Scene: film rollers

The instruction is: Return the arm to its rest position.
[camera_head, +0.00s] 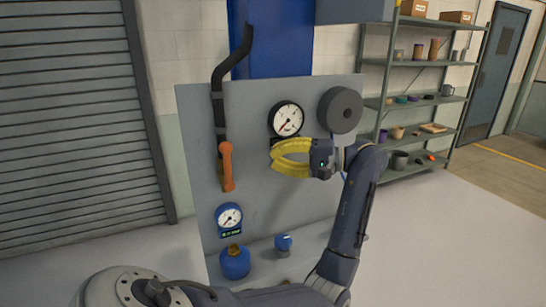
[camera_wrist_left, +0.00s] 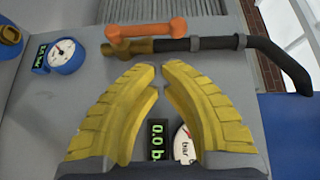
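My left gripper (camera_head: 273,156) has yellow curved fingers and hovers in front of the upright grey panel. It is below and beside a white dial gauge (camera_head: 287,119). In the left wrist view its two fingertips (camera_wrist_left: 160,76) nearly meet, with nothing held between them. A digital readout (camera_wrist_left: 157,139) and part of a white dial (camera_wrist_left: 184,144) show between the finger bases. My left arm (camera_head: 351,222) is raised and bent, reaching up from the bottom of the head view. My right gripper is not in view.
The panel (camera_head: 195,112) carries an orange lever (camera_head: 227,165) on a dark pipe, a blue gauge (camera_head: 229,217), a blue capped fitting (camera_head: 235,262), a blue knob (camera_head: 283,242) and a dark round wheel (camera_head: 340,110). Shelves (camera_head: 416,62) stand behind on the right. The floor at right is clear.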

